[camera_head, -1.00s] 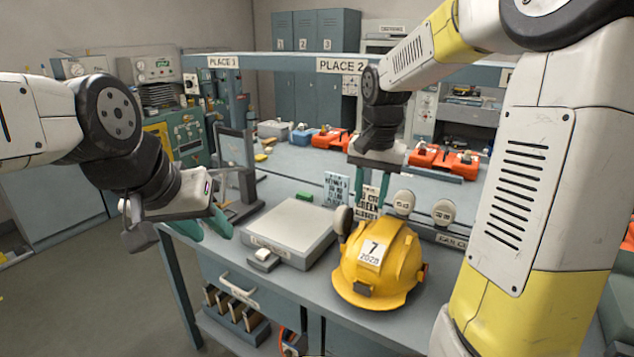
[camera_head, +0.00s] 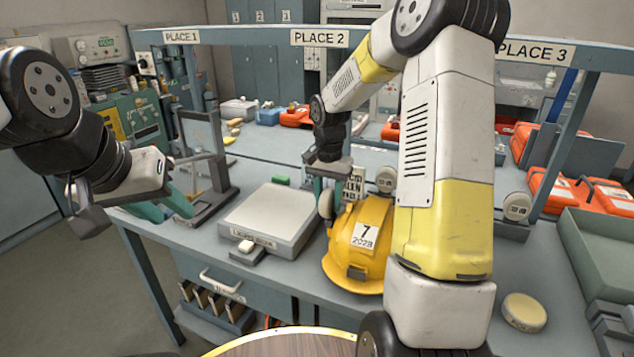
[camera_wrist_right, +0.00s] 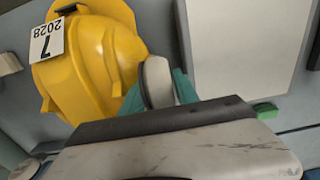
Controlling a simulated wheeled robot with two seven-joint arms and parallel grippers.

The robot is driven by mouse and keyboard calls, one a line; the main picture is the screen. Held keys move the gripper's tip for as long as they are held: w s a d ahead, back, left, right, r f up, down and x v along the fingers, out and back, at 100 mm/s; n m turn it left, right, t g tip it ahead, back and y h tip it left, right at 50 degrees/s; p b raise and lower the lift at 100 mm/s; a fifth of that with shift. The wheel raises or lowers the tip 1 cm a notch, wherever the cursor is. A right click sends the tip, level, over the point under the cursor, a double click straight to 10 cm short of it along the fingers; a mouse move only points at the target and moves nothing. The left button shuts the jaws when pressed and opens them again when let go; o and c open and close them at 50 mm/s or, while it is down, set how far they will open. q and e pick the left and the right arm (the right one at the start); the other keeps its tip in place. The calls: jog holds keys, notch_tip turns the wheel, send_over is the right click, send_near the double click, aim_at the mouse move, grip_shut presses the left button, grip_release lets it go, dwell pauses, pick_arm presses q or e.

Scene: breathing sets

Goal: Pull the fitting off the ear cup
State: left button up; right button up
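In the right wrist view the ear cup (camera_wrist_right: 158,82) stands beside the hat. My right gripper (camera_head: 329,188) points down over it, with green fingers on either side; they look apart, and contact is unclear. I cannot make out a separate fitting on the cup. My left gripper (camera_head: 165,208) is open and empty, left of the bench's front edge.
A flat grey box (camera_head: 268,218) lies left of the hat. A grey stand (camera_head: 205,160) is behind my left gripper. A round yellowish disc (camera_head: 524,312) and a green-grey tray (camera_head: 575,245) are at the right. Orange cases (camera_head: 590,190) stand beyond.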

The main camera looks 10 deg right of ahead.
aim_at(329, 189)
jog(key=shift+f, duration=0.3)
grip_shut()
jog(key=shift+c, duration=1.6)
grip_release()
grip_shut()
jog(key=shift+r, duration=0.1)
jog(key=shift+r, duration=2.4)
